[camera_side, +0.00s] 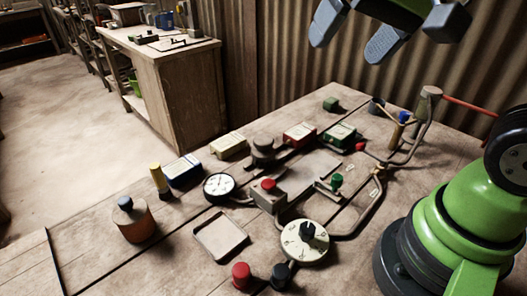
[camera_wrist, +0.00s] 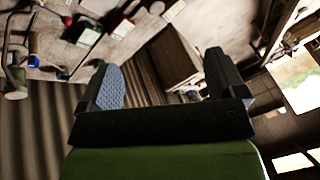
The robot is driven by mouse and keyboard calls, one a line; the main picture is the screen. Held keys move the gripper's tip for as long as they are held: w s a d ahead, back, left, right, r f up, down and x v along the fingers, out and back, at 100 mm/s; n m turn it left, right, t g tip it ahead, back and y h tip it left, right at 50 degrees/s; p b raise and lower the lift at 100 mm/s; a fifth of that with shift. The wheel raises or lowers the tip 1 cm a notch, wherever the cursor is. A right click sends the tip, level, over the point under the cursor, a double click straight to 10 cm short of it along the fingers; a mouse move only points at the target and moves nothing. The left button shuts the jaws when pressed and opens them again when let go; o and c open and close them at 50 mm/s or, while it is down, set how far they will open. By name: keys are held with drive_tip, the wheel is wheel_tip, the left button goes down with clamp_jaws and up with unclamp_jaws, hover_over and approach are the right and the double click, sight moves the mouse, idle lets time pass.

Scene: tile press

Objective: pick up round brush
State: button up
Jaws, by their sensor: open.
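A squat round orange-brown piece with a dark knob on top stands upright at the table's left front in the side view; it looks like the round brush (camera_side: 134,220), though I cannot be sure. My gripper (camera_side: 357,38) is high above the back of the table, at the top of the side view, far from this piece. Its two blue-grey padded fingers are spread apart with nothing between them. In the wrist view my gripper (camera_wrist: 163,80) also shows open and empty. I cannot make out the round brush in the wrist view.
The wooden table (camera_side: 105,262) carries a gauge (camera_side: 219,186), a white dial (camera_side: 304,243), a shallow square tray (camera_side: 220,238), red and dark knobs, small boxes and bent pipes. A post with a red lever (camera_side: 465,105) rises at the back right. A workbench (camera_side: 180,95) stands behind.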

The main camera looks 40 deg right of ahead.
drive_tip(key=w+f+m+g+h, duration=0.1)
drive_tip(key=w+f+m+g, duration=0.15)
drive_tip(key=w+f, duration=0.65)
drive_tip(key=g+h, duration=0.1)
approach(263, 139)
drive_tip(key=shift+m+g+h, duration=0.3)
drive_tip(key=shift+m+g, duration=0.05)
drive_tip(key=shift+m, duration=0.3)
drive_tip(key=f, duration=0.6)
drive_tip(key=shift+w+d+f, duration=0.1)
drive_tip(key=shift+w+d, duration=0.15)
drive_tip(key=shift+w, duration=0.1)
drive_tip(key=f, duration=0.3)
drive_tip(key=w+f, duration=0.1)
drive_tip(key=f, duration=0.1)
drive_tip(key=shift+d+f, duration=0.2)
drive_tip(key=shift+f, duration=0.15)
drive_tip(key=c, duration=1)
